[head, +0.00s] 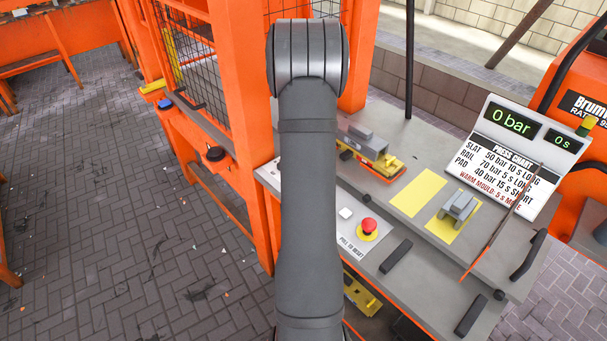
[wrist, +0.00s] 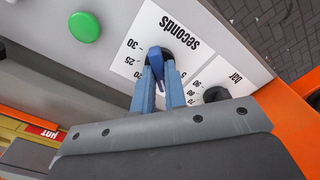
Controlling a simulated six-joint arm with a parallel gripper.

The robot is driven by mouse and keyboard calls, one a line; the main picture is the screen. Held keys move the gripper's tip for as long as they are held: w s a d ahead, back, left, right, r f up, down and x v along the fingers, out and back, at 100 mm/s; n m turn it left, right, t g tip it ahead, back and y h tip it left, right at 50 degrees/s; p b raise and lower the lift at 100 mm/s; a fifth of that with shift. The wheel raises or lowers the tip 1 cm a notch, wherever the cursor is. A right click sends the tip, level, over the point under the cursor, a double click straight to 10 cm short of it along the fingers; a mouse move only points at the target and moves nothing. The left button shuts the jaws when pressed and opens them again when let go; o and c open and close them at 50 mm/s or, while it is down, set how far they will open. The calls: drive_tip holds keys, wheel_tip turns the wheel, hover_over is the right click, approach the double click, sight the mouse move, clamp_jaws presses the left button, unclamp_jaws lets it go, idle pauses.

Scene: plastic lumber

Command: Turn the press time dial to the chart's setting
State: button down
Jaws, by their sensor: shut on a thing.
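In the wrist view my gripper (wrist: 159,74) has its two blue-grey fingers closed about the dark blue grip of the seconds dial (wrist: 156,56). The dial's black round base shows behind the grip. Its white plate has scale marks; 30, 25 and 20 are legible, others are hidden by my fingers. I cannot tell exactly which mark the dial points to. In the head view the press chart (head: 506,170) reads slat 50 bar 10 s long, rail 70 bar 5 s long, pad 40 bar 15 s short, warm mould 5 s more. My arm hides the gripper and dial there.
A black bar dial (wrist: 216,94) sits close beside my right finger. A green button (wrist: 85,27) is at upper left. In the head view the displays (head: 511,121) read 0 bar and 0 s. A red stop button (head: 369,225) and grey-and-yellow moulds (head: 458,206) are on the bench.

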drive_tip(key=shift+n, duration=0.5)
drive_tip(key=c, duration=1.5)
unclamp_jaws()
drive_tip(key=shift+o, duration=0.2)
wheel_tip(320, 180, up, 18)
drive_tip(key=shift+f, duration=0.25)
